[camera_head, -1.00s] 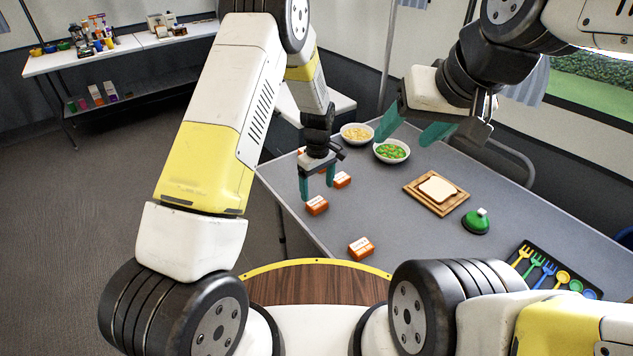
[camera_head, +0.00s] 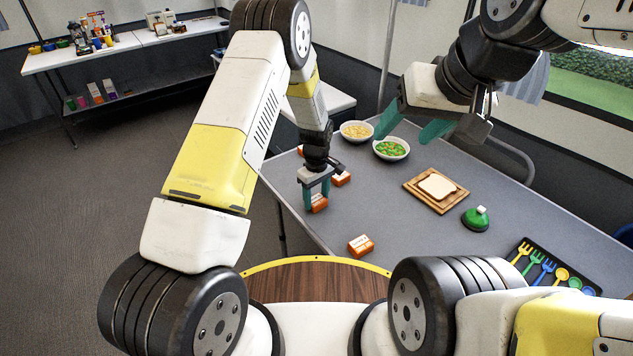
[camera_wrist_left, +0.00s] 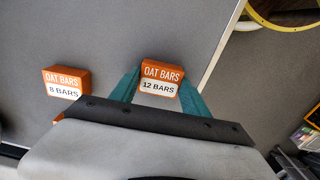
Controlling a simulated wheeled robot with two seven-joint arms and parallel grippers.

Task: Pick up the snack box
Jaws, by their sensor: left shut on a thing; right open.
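Several small orange-and-white snack boxes are on the grey table. My left gripper (camera_head: 316,196) is shut on one snack box (camera_head: 319,204) near the table's left edge. In the left wrist view this snack box (camera_wrist_left: 161,78) reads "OAT BARS 12 BARS" and sits between the teal fingers (camera_wrist_left: 160,92). A second box (camera_wrist_left: 66,83), reading "8 BARS", lies apart to its left there. In the head view one box (camera_head: 341,179) is just behind the held one, another (camera_head: 360,246) is nearer me, and one is partly hidden behind the gripper. My right gripper (camera_head: 408,125) is open and empty above the table.
Two bowls (camera_head: 357,132) (camera_head: 391,149) stand at the back of the table. A board with bread (camera_head: 413,192), a green-lidded item (camera_head: 476,219) and a black utensil tray (camera_head: 516,262) are to the right. The table around the nearest box is mostly clear.

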